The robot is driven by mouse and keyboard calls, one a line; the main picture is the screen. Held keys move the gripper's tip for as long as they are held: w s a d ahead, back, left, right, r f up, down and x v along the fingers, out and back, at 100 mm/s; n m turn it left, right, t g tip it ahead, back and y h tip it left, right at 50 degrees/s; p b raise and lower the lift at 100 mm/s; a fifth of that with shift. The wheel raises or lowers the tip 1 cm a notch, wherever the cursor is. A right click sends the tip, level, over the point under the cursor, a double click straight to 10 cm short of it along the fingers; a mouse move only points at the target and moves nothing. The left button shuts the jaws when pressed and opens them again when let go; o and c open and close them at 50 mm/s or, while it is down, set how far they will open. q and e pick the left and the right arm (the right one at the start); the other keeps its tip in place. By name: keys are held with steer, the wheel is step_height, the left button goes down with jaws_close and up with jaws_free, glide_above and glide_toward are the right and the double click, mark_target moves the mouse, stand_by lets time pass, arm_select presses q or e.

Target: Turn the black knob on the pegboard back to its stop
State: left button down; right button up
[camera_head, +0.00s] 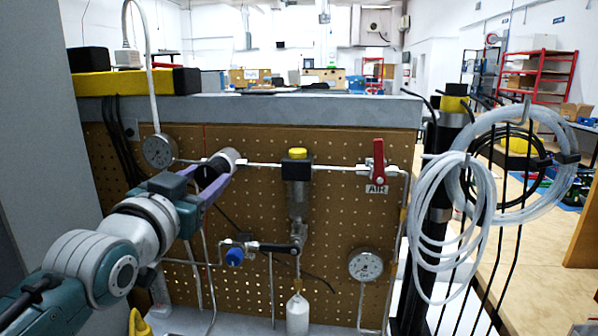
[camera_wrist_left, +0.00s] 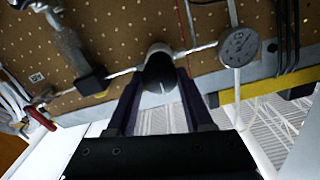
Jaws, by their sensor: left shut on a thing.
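The black knob (camera_head: 209,174) sits on the pipe line of the brown pegboard (camera_head: 335,215), with a pale grey body (camera_head: 229,155) beside it. My left gripper (camera_head: 216,172) comes in from the left, its purple fingers shut on the knob. In the left wrist view the dark, rounded knob (camera_wrist_left: 160,73) lies between the two fingers (camera_wrist_left: 158,80), with a light line across its face. The fingers and wrist partly hide it in the head view. My right gripper is in neither view.
A dial gauge (camera_head: 158,151) is left of the knob. A yellow-topped regulator (camera_head: 297,170), a red valve handle (camera_head: 378,160) and a lower gauge (camera_head: 365,265) are to the right. A blue knob (camera_head: 234,256) is below. Coiled hoses (camera_head: 450,215) hang at the right.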

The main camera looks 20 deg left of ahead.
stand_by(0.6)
arm_select(q)
steer(key=shift+c, duration=1.5)
jaws_free()
steer(key=shift+s, duration=0.1)
steer(key=v, duration=0.9)
steer(key=shift+s, duration=0.4)
